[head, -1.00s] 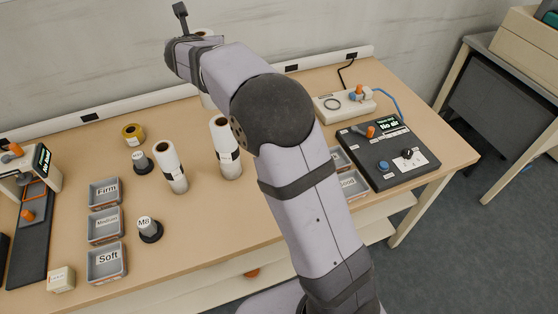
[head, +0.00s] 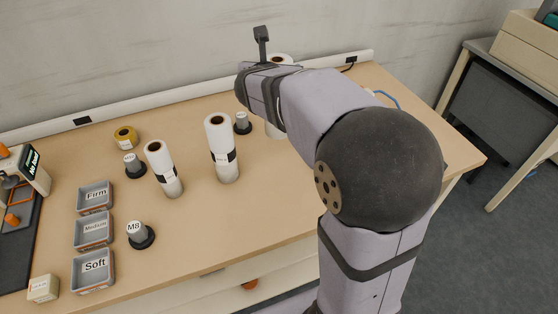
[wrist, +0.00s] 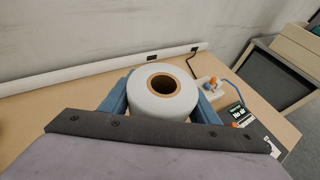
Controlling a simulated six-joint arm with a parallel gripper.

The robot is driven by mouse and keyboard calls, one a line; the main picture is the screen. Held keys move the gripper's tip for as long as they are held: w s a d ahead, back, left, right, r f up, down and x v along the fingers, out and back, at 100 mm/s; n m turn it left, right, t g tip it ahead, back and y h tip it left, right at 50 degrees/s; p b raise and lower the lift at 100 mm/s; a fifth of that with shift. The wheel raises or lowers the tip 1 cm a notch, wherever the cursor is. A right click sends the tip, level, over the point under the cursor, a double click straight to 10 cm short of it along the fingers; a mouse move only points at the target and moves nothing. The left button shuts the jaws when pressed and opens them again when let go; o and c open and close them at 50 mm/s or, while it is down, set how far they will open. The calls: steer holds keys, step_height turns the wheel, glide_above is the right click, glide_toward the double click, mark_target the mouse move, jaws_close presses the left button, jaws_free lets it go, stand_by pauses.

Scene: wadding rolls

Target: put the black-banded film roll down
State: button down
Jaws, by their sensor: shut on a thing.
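A white film roll (wrist: 174,107) with a brown core stands upright between the blue fingers of my gripper (wrist: 161,96), which is shut on it. In the head view only the roll's top (head: 283,58) and a strip of its lower side show, as my arm covers the rest. Its band is hidden, and I cannot tell whether its base touches the table. Two other white rolls stand upright on the table: a slim one (head: 160,160) with a dark-marked label and a thicker one (head: 217,135) with a black band and white label.
Grey trays marked Firm (head: 95,207), Medium (head: 93,243) and Soft (head: 93,281) line the left. Dark-based grey pieces stand nearby, one (head: 242,123) just left of the held roll. A yellow tape roll (head: 125,136) lies behind. A "No air" panel (wrist: 238,113) is at right.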

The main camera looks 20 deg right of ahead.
steer(key=shift+s+d+f+b, duration=0.15)
steer(key=shift+f+b, duration=0.75)
steer(key=shift+f, duration=1.8)
steer(key=shift+s+a+f+b, duration=0.1)
steer(key=shift+f+b, duration=0.75)
steer(key=shift+f, duration=1.85)
steer(key=shift+f+b, duration=0.2)
steer(key=shift+b, duration=0.1)
steer(key=c, duration=0.7)
jaws_free()
steer(key=shift+o, duration=0.2)
steer(key=shift+r, duration=0.1)
steer(key=shift+s+r+p, duration=0.1)
steer(key=shift+s+p, duration=0.05)
steer(key=shift+p, duration=0.15)
steer(key=v, duration=1.1)
steer(key=shift+s+p, duration=0.35)
steer(key=shift+p, duration=0.05)
